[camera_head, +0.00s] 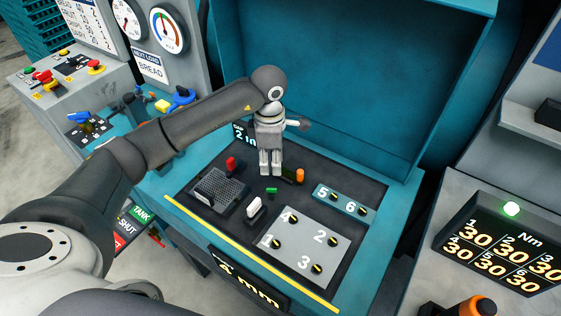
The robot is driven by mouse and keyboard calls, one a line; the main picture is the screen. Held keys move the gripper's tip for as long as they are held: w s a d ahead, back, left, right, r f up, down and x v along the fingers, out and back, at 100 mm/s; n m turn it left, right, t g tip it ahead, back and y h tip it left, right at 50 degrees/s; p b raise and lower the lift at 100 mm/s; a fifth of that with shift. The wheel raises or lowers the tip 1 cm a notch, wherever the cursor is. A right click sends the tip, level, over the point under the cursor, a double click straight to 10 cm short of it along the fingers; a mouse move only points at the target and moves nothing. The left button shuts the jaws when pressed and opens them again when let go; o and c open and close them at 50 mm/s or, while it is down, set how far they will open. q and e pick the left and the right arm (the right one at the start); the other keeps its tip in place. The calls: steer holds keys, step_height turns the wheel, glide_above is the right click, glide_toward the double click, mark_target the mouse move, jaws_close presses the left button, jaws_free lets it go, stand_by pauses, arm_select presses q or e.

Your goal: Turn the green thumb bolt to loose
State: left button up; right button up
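A small green thumb bolt (271,191) sits on the dark panel of the teal machine, near the middle of the view. My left gripper (270,170) points down just behind and above it, with a gap to the green piece in the picture. Its two fingers hang close together, and I see nothing held between them. Whether they touch or are slightly apart is too small to tell. My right gripper is not in view.
Around the bolt are a red knob (231,164), an orange knob (300,175), a white handle (254,207) and a ridged block (217,189). A grey plate (300,250) carries numbered bolts. The raised teal hood (330,90) stands behind. A torque display (505,245) is at right.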

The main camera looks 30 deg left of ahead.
mark_target(272, 190)
arm_select(q)
steer(key=f+p, duration=0.1)
steer(key=f, duration=0.2)
steer(key=f+p, duration=0.1)
steer(key=f, duration=0.2)
steer(key=f+p, duration=0.1)
steer(key=f, duration=0.2)
steer(key=shift+s, duration=0.25)
steer(key=shift+f, duration=0.65)
steer(key=shift+c, duration=0.4)
jaws_close()
